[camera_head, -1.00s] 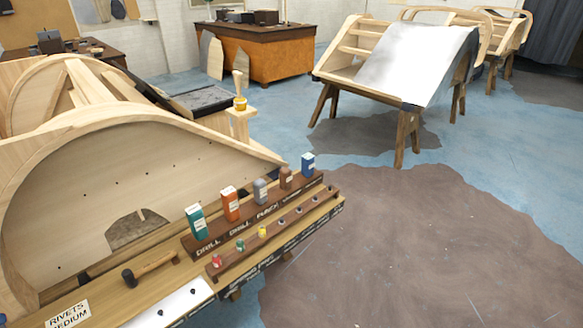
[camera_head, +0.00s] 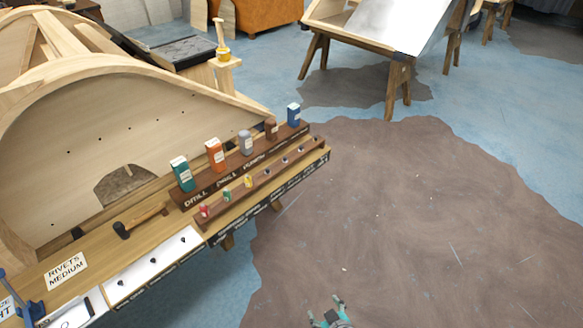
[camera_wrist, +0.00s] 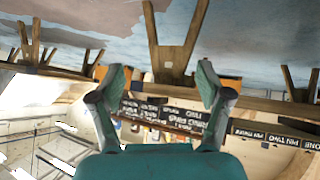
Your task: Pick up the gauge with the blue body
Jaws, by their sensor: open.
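A blue-bodied tool (camera_head: 28,308) sits at the lower left edge of the head view, on the bench near a white panel. It is partly cut off, and I cannot tell for sure that it is the gauge. My gripper (camera_head: 330,312) shows at the bottom of the head view, over the brown floor, well right of the bench and apart from it. In the wrist view my gripper (camera_wrist: 160,80) has its two teal fingers spread wide with nothing between them. No gauge can be made out in the wrist view.
The wooden bench (camera_head: 75,258) carries a hammer (camera_head: 140,220), a rack of coloured boxes (camera_head: 245,143) and a lower strip of small coloured pieces (camera_head: 225,196). A curved wooden frame (camera_head: 110,130) stands behind. The brown floor patch (camera_head: 420,220) to the right is clear.

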